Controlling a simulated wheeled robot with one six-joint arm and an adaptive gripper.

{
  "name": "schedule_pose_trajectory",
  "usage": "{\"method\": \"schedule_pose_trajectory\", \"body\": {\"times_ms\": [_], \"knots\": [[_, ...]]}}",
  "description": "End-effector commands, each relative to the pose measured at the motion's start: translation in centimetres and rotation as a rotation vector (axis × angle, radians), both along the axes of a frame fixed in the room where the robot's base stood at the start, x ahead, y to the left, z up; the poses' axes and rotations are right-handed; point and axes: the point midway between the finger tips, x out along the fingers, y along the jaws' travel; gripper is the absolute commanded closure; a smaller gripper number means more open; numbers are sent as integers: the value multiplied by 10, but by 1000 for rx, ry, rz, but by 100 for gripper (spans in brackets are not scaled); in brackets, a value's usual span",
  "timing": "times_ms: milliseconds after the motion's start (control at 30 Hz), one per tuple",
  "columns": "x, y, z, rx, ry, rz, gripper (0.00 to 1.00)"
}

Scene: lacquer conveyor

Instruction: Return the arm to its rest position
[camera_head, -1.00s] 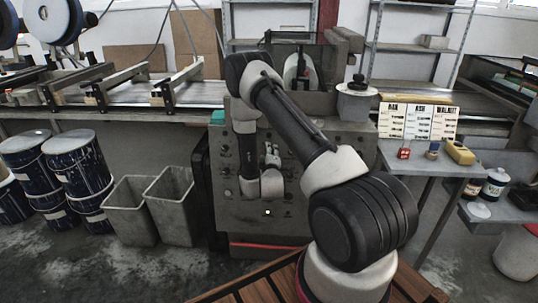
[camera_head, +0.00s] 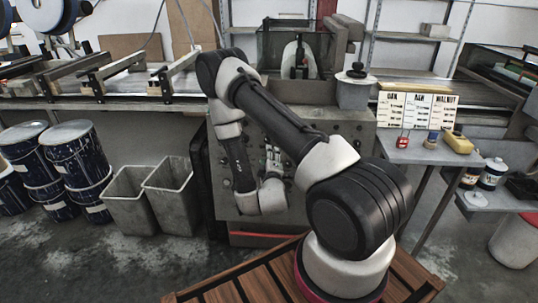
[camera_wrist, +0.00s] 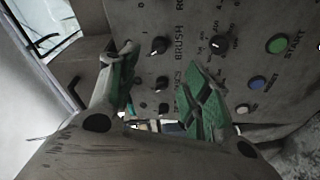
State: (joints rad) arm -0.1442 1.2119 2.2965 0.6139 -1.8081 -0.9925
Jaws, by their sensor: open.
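My arm rises from the wooden deck at the lower right of the head view and bends over to the left, its wrist hanging in front of the grey control cabinet. My gripper (camera_head: 272,160) points toward the cabinet's panel and is small and partly hidden by my own arm there. In the wrist view my gripper (camera_wrist: 160,95) is open, its two green-padded fingers apart with nothing between them. Behind the fingers is the control panel (camera_wrist: 185,20) with black knobs, a green START button (camera_wrist: 277,43) and a blue button (camera_wrist: 257,83).
Two grey bins (camera_head: 170,200) and several dark blue drums (camera_head: 75,155) stand on the floor at left. A conveyor (camera_head: 110,105) runs behind them.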

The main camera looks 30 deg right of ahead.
Motion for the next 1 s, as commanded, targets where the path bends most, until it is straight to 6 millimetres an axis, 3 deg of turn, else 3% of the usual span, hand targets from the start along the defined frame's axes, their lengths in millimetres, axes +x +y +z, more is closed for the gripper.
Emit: {"method": "schedule_pose_trajectory", "body": {"times_ms": [533,667,800,833,900,1000], "knots": [[-1,-1,-5,43,0,-7,52],[-11,-2,-52,223,137,-52,52],[-55,11,-134,521,441,-159,52],[-64,17,-143,585,501,-188,52],[-82,34,-152,723,631,-251,52],[-103,60,-138,891,796,-342,52]]}}
